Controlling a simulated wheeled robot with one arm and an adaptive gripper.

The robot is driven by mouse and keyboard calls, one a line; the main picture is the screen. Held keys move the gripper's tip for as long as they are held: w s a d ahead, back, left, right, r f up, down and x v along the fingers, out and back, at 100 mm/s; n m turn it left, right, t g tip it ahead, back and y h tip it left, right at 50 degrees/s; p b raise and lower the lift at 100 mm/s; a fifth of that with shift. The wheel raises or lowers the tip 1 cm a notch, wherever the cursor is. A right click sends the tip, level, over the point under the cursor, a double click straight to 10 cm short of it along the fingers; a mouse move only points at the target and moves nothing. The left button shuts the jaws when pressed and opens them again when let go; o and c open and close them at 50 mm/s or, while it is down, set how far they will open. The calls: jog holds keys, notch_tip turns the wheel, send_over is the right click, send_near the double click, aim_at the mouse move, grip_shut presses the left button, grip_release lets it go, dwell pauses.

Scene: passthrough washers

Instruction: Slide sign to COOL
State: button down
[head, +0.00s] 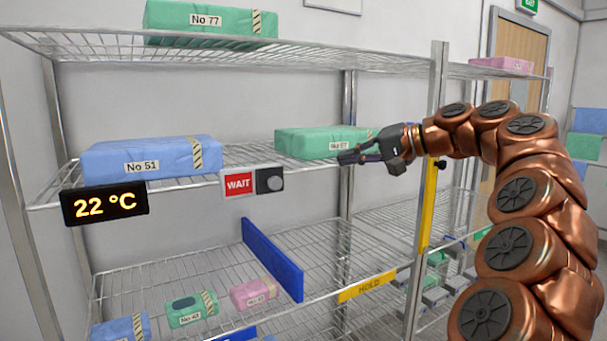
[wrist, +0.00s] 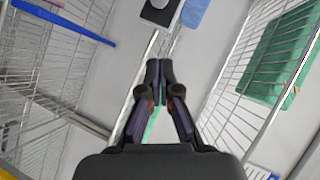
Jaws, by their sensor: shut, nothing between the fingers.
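The sign (head: 239,184) on the middle shelf's front edge shows a red panel reading WAIT. At its right end is a dark plate with a round grey knob (head: 274,183). The dark plate and pale knob also show at the top of the wrist view (wrist: 158,5). No COOL lettering is visible. My gripper (head: 345,157) is shut and empty, to the right of the sign and apart from it, in front of a green package (head: 310,141). In the wrist view the fingertips (wrist: 160,75) meet.
A display (head: 104,204) left of the sign reads 22 °C. A blue package (head: 150,157) marked No 51 lies behind it. A blue divider (head: 271,258) and small packages lie on the lower shelf. A metal post (head: 432,150) stands near my arm.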

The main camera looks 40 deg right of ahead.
jog(key=p, duration=0.3)
send_near(278, 170)
jog(key=w+f, duration=0.2)
jog(key=w, duration=0.1)
jog(key=shift+w+a+f+p, duration=0.1)
jog(key=shift+a+f+p, duration=0.3)
jog(key=shift+a, duration=0.4)
jog(key=shift+w+a+f+p, duration=0.1)
jog(key=shift+a+f+p, duration=0.3)
jog(key=shift+a, duration=0.4)
jog(key=shift+a, duration=0.1)
jog(key=a+b, duration=0.1)
jog(key=a, duration=0.4)
jog(key=a+b, duration=0.1)
jog(key=a, duration=0.2)
jog(key=shift+w+b, duration=0.3)
jog(key=shift+w, duration=0.05)
jog(key=shift+d, duration=0.1)
jog(key=shift+d+r, duration=0.25)
jog(key=shift+d, duration=0.15)
jog(key=w+d+b+v, duration=0.1)
jog(key=b+v, duration=0.1)
jog(key=v, duration=1)
jog(key=shift+s+d+r+b, duration=0.15)
jog(key=shift+d+r+b, duration=0.2)
jog(key=shift+r+b, duration=0.05)
